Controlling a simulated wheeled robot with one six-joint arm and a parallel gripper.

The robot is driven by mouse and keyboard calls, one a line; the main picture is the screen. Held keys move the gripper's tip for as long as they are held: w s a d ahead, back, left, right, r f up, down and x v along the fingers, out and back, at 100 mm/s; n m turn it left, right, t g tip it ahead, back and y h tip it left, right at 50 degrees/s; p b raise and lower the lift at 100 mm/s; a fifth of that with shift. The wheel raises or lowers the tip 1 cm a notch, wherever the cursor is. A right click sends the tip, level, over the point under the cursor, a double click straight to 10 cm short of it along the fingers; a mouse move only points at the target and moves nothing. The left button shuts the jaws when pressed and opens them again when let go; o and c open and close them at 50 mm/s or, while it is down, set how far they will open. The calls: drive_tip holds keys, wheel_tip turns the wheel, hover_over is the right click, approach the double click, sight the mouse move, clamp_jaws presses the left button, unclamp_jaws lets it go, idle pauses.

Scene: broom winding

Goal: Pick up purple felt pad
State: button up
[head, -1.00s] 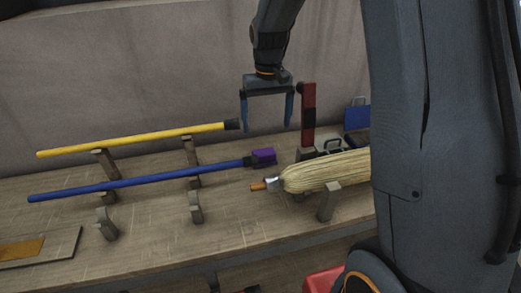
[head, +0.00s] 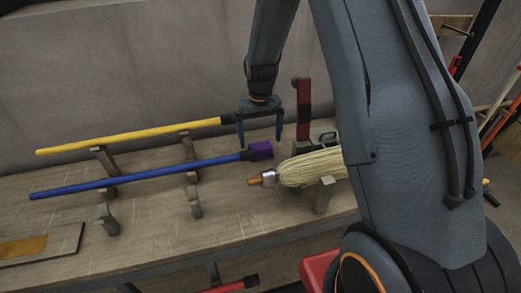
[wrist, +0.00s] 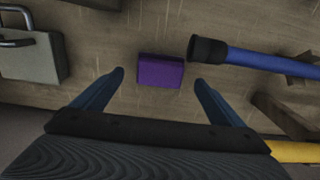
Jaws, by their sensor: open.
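The purple felt pad (head: 261,149) is a small block on the workbench, by the black end of the blue handle in the head view. In the wrist view the purple felt pad (wrist: 160,71) lies on the wood just beyond the fingertips, centred between them and apart from the black socket of the blue handle (wrist: 270,62). My gripper (head: 260,144) is open and empty, pointing down above and around the pad's position. Its two blue fingers (wrist: 159,76) are spread on either side in the wrist view. Exact height above the pad is hard to tell.
A yellow handle (head: 130,138) and the blue handle rest on wooden supports. A straw broom head (head: 310,168) lies right of the pad, with a red and black upright (head: 304,105) behind it. A grey weight-like block (wrist: 32,55) is at left in the wrist view.

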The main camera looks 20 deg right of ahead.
sight(260, 145)
drive_tip(key=shift+f+p, duration=0.75)
drive_tip(key=shift+f, duration=1.7)
drive_tip(key=c, duration=1.2)
drive_tip(key=shift+o, duration=0.2)
drive_tip(key=shift+r, duration=0.2)
wheel_tip(260, 145, up, 18)
drive_tip(key=b, duration=0.5)
drive_tip(key=shift+f, duration=0.15)
drive_tip(key=o, duration=0.5)
drive_tip(key=shift+c, duration=0.2)
drive_tip(key=c, duration=0.3)
